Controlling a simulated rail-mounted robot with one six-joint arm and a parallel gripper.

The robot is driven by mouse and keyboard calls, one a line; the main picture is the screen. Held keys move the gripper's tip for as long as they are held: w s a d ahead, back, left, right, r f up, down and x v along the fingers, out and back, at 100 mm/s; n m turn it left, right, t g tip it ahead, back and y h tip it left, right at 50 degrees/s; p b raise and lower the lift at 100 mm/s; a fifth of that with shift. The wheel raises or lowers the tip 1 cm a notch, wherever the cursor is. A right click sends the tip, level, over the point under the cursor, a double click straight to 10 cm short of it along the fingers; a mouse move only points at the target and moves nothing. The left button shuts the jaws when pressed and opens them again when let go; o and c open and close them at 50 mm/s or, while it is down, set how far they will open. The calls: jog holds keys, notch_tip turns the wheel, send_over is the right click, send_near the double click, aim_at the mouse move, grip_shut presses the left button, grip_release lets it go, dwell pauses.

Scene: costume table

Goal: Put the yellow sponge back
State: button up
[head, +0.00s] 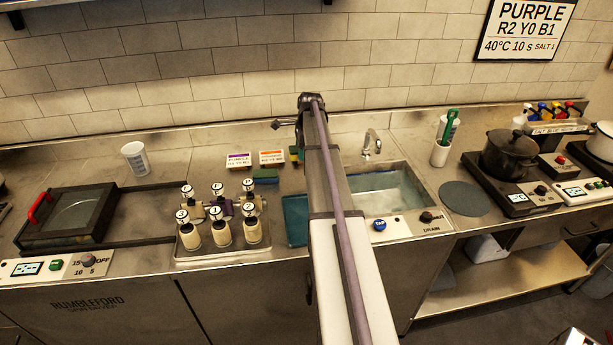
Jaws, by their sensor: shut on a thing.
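In the head view my arm reaches away from me over the counter, and my gripper (283,124) is a small dark shape at its far end, left of the wrist. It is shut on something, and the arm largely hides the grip. A small yellow and green block, which looks like the yellow sponge (294,153), shows just below the gripper at the arm's left edge. Its right part is hidden behind the arm. A blue-green sponge (266,177) lies on the counter in front of the small label boxes (239,160).
A tray of numbered bottles (217,246) and a lidded dark frame (82,217) stand left. A teal mat (295,218) lies beside the arm. The sink (387,190), a green-handled tool in a white cup (440,153) and a pot on a hotplate (508,152) are right.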

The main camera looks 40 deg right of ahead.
aim_at(302, 176)
notch_tip(302, 176, down, 9)
jog(key=b, duration=0.7)
jog(key=shift+d+f, duration=0.1)
jog(key=shift+d, duration=0.05)
jog(key=shift+r, duration=0.3)
jog(key=shift+f, duration=0.15)
jog(key=o, duration=0.4)
jog(key=shift+f, duration=0.1)
jog(key=shift+c, duration=0.2)
jog(key=o, duration=0.5)
jog(key=shift+c, duration=0.2)
jog(key=r+p, duration=0.4)
jog(key=d+r+p, duration=0.1)
jog(key=r+p, duration=0.3)
jog(key=s+r+p, duration=0.1)
jog(key=r+p, duration=0.3)
jog(key=shift+d+r, duration=0.25)
jog(key=shift+r, duration=0.1)
jog(key=shift+f, duration=0.2)
